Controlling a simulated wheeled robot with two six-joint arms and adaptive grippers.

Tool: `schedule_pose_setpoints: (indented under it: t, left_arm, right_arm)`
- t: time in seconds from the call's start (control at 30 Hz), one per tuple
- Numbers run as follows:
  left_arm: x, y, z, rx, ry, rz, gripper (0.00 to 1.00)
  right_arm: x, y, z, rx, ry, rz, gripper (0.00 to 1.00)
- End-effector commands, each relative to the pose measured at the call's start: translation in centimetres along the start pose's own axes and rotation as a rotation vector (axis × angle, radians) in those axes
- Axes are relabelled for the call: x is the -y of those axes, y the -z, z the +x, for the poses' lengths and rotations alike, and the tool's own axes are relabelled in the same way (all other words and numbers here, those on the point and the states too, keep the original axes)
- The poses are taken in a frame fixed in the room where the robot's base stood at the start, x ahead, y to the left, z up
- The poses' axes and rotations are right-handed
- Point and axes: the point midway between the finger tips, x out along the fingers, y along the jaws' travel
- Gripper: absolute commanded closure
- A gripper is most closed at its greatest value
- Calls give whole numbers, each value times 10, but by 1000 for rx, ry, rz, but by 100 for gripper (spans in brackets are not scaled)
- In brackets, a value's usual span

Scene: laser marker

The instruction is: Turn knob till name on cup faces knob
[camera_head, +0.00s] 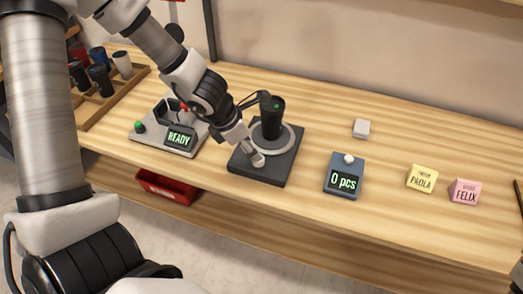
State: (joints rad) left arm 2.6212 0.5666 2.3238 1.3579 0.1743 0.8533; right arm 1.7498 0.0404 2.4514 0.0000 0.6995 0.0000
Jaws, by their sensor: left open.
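A black cup (272,121) stands upright on a round grey plate (294,138) on a dark square base (270,177). A small green mark shows near its top; I cannot read a name on the side I see. A pale round knob (258,160) sits at the front of the base. My left gripper (250,146) is open, low beside the cup and right at the knob. I cannot tell whether its fingers touch the knob, and the gripper is partly hidden by its own wrist. My right gripper is not in view.
Left stands a grey device with a READY screen (179,139), and a wooden rack (99,107) with several cups. A red bin (167,190) sits below.

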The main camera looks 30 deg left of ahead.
Motion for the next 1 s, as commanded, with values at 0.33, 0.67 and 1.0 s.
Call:
schedule_pose_setpoints:
  t: [0.33, 0.67, 1.0]
  left_arm:
    - [0, 2, 56, -4, -2, 6, 41]
    - [0, 1, 55, -4, -2, 7, 76]
    - [0, 1, 54, -5, 1, 13, 100]
  right_arm:
    - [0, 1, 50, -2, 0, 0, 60]
    - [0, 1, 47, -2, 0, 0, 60]
    - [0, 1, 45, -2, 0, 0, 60]
